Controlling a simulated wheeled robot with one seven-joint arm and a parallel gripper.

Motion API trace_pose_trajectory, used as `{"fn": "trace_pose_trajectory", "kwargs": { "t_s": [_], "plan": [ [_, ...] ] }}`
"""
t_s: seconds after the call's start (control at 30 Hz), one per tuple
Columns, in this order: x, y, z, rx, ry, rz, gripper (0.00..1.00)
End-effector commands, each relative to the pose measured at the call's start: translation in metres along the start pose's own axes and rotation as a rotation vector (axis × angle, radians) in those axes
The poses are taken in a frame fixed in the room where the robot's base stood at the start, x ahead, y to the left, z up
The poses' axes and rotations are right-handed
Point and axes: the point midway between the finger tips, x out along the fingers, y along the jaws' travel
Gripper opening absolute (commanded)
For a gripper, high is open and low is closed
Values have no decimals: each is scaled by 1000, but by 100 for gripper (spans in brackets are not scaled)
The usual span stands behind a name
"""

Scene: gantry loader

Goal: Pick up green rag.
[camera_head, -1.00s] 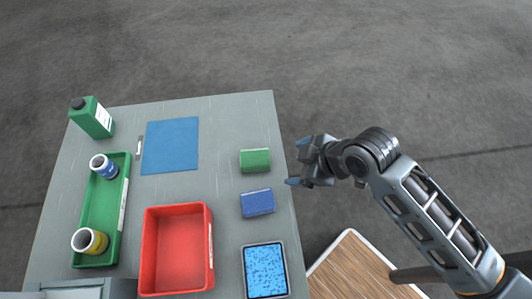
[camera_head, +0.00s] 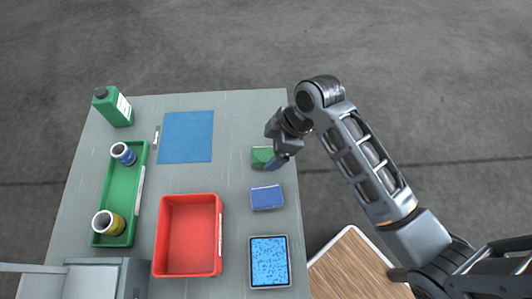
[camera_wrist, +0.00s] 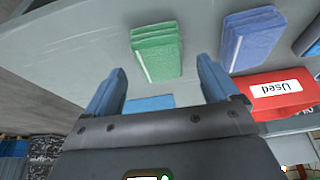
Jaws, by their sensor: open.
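The green rag (camera_head: 262,157) is a folded block on the grey table near its right edge, above the blue rag. My gripper (camera_head: 279,150) is over the rag's right side in the head view and hides part of it. In the wrist view the green rag (camera_wrist: 157,51) lies ahead of the two blue fingertips, apart from them. My gripper (camera_wrist: 160,88) is open there, with nothing between the fingers. Its height above the rag is hard to judge.
A folded blue rag (camera_head: 266,198) lies just below the green one. A red bin (camera_head: 219,240), a blue-filled tray (camera_head: 252,262), a green tray (camera_head: 124,190) with two jars, a green bottle (camera_head: 113,107) and a blue mat (camera_head: 186,137) share the table.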

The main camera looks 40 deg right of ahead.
Motion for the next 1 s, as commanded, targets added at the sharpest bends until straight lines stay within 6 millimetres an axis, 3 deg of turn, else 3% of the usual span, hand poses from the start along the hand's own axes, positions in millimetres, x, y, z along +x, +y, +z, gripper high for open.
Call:
{"fn": "trace_pose_trajectory", "kwargs": {
  "t_s": [0.2, 0.47, 1.0],
  "plan": [
    [24, -1, 0, -1, 0, 0, 88],
    [26, 0, 0, -1, 1, 1, 88],
    [26, 0, 0, 0, 1, 1, 37]
  ]
}}
